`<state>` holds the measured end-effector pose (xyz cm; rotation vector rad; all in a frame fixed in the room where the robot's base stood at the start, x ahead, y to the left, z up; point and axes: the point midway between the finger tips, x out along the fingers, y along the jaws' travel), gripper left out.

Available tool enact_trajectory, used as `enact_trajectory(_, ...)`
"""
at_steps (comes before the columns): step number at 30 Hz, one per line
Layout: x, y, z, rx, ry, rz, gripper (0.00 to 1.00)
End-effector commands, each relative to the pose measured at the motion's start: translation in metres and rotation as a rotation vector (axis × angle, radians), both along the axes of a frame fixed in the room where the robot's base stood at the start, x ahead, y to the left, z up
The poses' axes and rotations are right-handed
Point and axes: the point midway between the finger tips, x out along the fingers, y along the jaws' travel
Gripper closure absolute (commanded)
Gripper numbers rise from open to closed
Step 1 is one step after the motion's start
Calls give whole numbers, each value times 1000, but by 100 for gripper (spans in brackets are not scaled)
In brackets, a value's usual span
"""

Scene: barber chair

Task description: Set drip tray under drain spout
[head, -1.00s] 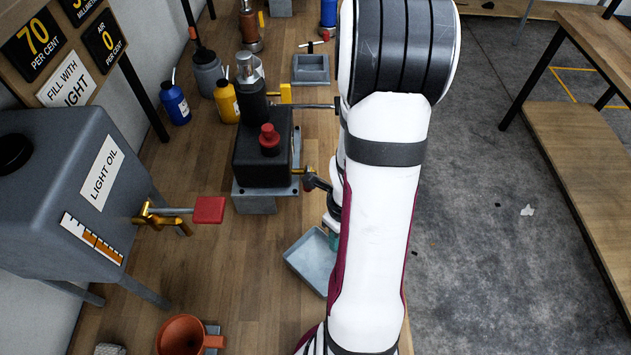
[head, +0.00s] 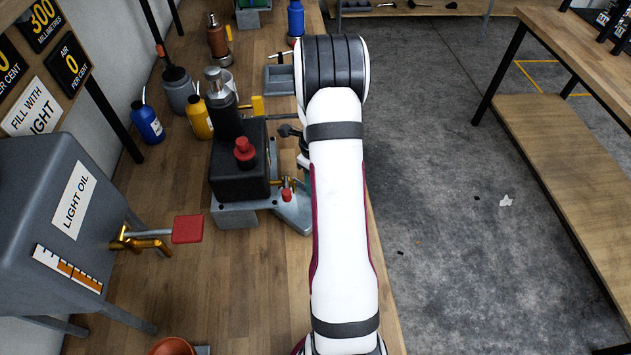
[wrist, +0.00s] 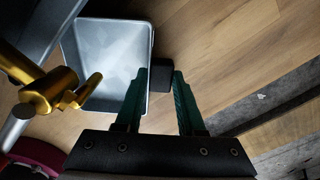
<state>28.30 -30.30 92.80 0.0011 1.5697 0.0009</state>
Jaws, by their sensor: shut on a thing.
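The drip tray (wrist: 105,60) is a shallow pale grey pan with a dark block handle (wrist: 160,76) on its side. My gripper (wrist: 160,72) has its two green fingers around this handle and is shut on it. The brass drain spout (wrist: 55,92) shows at the left of the wrist view, over the tray's left part in the picture. Its height above the tray is hard to tell. In the head view the tray (head: 294,216) lies beside the base of the black pump unit (head: 238,165), near the brass spout. My arm hides most of my gripper there.
A grey oil tank (head: 40,220) with a brass tap and red lever (head: 187,229) stands at the left. Blue (head: 148,124) and yellow (head: 198,118) bottles stand behind the pump. The bench front is mostly clear, with an orange-brown pot (head: 172,347) at the bottom edge.

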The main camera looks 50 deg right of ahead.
Motion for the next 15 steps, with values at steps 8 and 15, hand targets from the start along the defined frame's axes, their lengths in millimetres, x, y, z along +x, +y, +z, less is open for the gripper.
enact_trajectory(8, 0, 0, -3, 0, 0, 0, 42)
enact_trajectory(15, 0, 0, -3, 0, 0, 0, 32)
